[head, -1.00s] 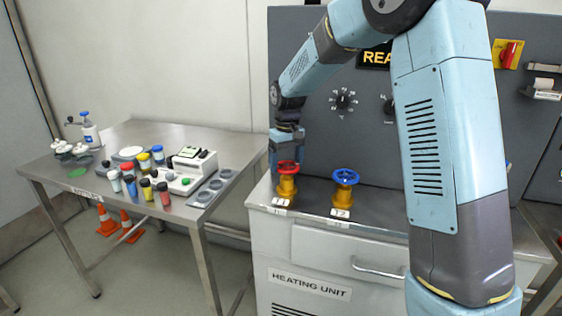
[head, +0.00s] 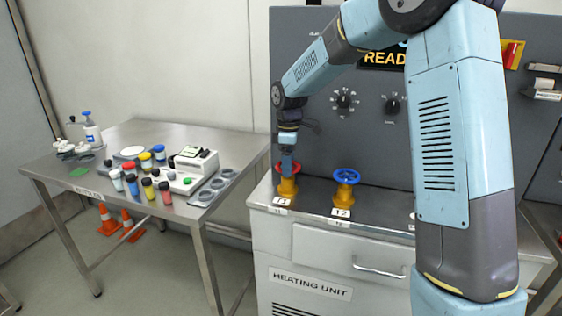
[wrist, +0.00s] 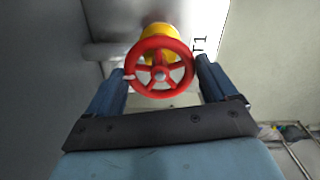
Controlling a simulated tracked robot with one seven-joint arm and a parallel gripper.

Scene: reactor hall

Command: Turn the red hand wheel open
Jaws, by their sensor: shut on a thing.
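The red hand wheel (head: 287,170) sits on a yellow valve body (head: 287,187) at the left front of the heating unit's top, by the label 1. In the wrist view the red wheel (wrist: 158,67) shows its spokes and grey hub, with a white mark on its left rim. My gripper (head: 287,165) is over the wheel from above. In the wrist view its two blue-grey fingers (wrist: 160,80) stand on either side of the wheel, shut on its rim. The label T1 shows beside it.
A blue hand wheel (head: 346,176) on a yellow body stands just right. The grey panel (head: 330,120) with black knobs rises behind. A steel table (head: 120,190) with bottles, jars and a device is at left. Orange cones (head: 108,220) stand below it.

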